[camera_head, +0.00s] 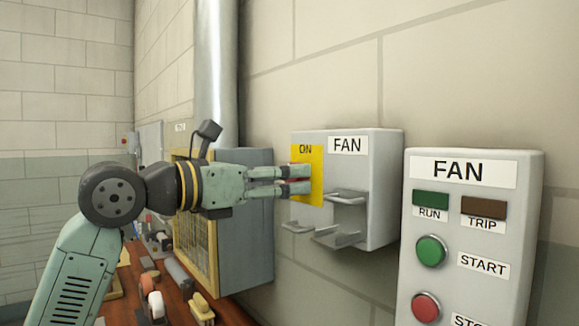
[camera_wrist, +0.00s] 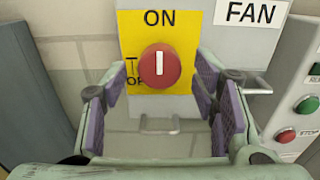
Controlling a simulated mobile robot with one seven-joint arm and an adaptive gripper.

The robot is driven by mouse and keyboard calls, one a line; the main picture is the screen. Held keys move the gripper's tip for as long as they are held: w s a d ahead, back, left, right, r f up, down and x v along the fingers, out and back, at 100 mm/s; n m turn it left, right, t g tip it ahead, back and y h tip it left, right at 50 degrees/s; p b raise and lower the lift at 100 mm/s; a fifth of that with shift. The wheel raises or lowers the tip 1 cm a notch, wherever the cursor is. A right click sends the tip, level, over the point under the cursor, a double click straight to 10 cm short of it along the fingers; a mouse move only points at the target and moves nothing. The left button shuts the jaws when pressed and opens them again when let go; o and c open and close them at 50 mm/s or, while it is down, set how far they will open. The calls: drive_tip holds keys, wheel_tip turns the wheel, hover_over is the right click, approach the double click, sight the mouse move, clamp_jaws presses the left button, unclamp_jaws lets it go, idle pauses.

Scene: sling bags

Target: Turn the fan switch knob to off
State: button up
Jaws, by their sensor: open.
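The fan switch knob (camera_wrist: 160,66) is a round red knob with a white bar on a yellow plate (camera_wrist: 188,22) marked ON at the top. The bar stands upright, toward ON. A partly hidden OFF label (camera_wrist: 135,80) shows at the knob's lower left. The plate is on a grey box (camera_head: 375,190) labelled FAN. My gripper (camera_head: 305,179) is open, with its fingers reaching to the plate around the knob. In the wrist view the purple-padded fingers (camera_wrist: 158,90) stand left and right of the knob, with gaps visible. The head view mostly hides the knob behind the fingers.
A second grey FAN panel (camera_head: 475,250) with a green START button (camera_head: 431,250) and a red button (camera_head: 425,307) is to the right. Metal brackets (camera_head: 340,232) stick out below the plate. A blue-grey cabinet (camera_head: 245,220) stands left, above a cluttered wooden bench (camera_head: 215,306).

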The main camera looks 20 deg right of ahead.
drive_tip(key=shift+x, duration=0.9)
drive_tip(key=c, duration=1.2)
drive_tip(key=shift+o, duration=0.2)
